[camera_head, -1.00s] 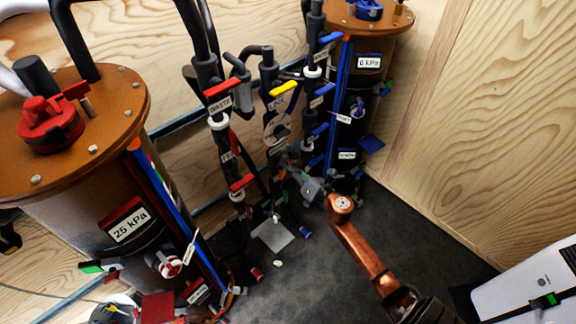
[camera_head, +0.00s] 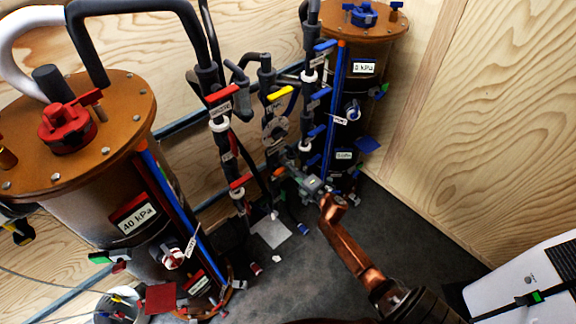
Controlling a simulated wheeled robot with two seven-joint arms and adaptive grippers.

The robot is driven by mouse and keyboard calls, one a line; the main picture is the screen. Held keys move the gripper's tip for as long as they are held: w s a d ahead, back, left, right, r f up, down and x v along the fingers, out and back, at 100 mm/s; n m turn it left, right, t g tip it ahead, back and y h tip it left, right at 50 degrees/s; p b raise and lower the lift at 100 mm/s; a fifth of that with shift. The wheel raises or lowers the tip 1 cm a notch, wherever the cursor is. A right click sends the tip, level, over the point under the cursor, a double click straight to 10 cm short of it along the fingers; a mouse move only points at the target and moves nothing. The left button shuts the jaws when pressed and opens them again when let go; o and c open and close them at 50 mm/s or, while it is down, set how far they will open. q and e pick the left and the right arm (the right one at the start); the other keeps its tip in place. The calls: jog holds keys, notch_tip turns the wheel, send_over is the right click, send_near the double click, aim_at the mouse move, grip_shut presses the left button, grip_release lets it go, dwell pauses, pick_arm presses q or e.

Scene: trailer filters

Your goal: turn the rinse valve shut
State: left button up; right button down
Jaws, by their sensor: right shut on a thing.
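My right gripper (camera_head: 290,169) reaches in from the lower right to the low pipework between the two tanks. It is shut at a small orange-ended piece (camera_head: 279,173), seemingly a valve handle; my fingers hide most of it. I cannot read a label that marks it as the rinse valve. My left gripper is out of view.
The left tank (camera_head: 110,205) has a brown lid and a display reading 40 kPa (camera_head: 133,218). The right tank (camera_head: 365,50) stands by the wooden wall. A white box (camera_head: 520,285) is at lower right. Dark floor (camera_head: 420,230) between is open, with small loose pieces near the pipes.

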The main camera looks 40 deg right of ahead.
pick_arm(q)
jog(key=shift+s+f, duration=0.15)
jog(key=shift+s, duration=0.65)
pick_arm(e)
jog(key=shift+f+m, duration=0.15)
jog(key=shift+m, duration=0.55)
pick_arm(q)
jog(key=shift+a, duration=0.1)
pick_arm(e)
jog(key=c, duration=2)
grip_release()
jog(key=shift+c, duration=0.2)
jog(key=shift+s, duration=0.2)
jog(key=s, duration=1.1)
jog(key=shift+s+d, duration=0.3)
jog(key=shift+d, duration=0.15)
